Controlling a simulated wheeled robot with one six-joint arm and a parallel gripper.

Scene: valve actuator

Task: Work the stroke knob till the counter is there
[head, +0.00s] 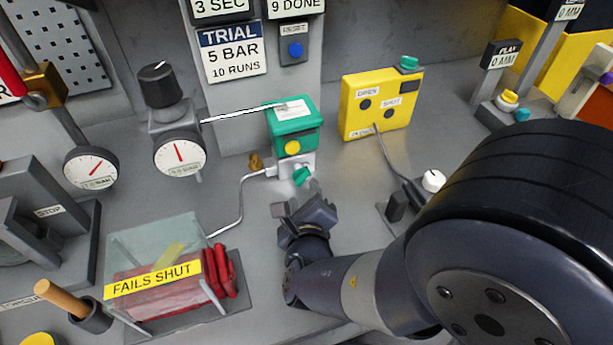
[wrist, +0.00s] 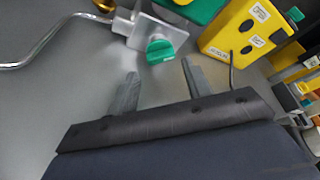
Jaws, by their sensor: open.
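A small green knob (head: 302,175) sits on the pale block under the green box; I take it as the stroke knob, though no label for it is readable. In the wrist view the green knob (wrist: 160,50) lies just beyond and between my fingertips. My gripper (head: 303,196) is open and empty, just in front of the knob and, as far as I can tell, apart from it. Its two fingers (wrist: 159,76) show in the wrist view. The counter (head: 296,5) at the top reads "9 DONE". The sign (head: 233,51) below reads "TRIAL 5 BAR 10 RUNS".
A blue reset button (head: 295,49) is above the green box (head: 293,124). A yellow box (head: 381,104) stands right, with a white knob (head: 433,180) near its cable. A clear cover (head: 153,255) marked "FAILS SHUT" is front left. A gauge (head: 180,154) and thin pipes flank the green box.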

